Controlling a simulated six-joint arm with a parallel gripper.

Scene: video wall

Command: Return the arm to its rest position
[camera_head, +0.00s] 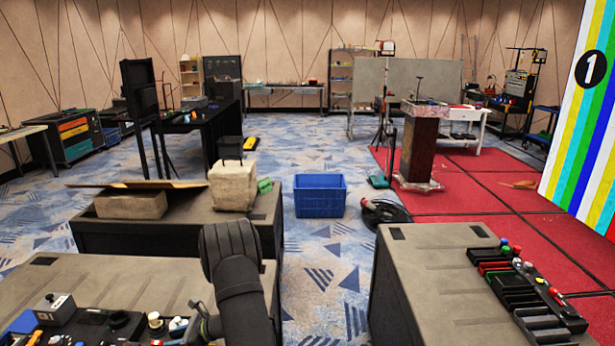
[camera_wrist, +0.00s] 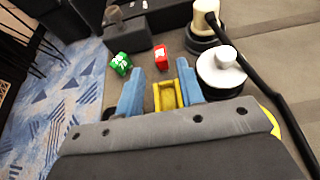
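My arm shows in the head view at the lower middle, bent down over the left near bench (camera_head: 130,275). In the wrist view my gripper (camera_wrist: 160,72) has two blue fingers set apart. A yellow open-topped piece (camera_wrist: 168,99) shows between them, nearer the right finger. A gap shows between it and the left finger, so I see no grip on it. In the head view the fingertips are hard to make out among the small items on the bench.
In the wrist view a green block (camera_wrist: 121,64), a red block (camera_wrist: 162,58) and a round white-topped item (camera_wrist: 222,70) lie close to the fingers. A black cable runs down the right. In the head view a blue crate (camera_head: 320,196) stands on the floor between benches.

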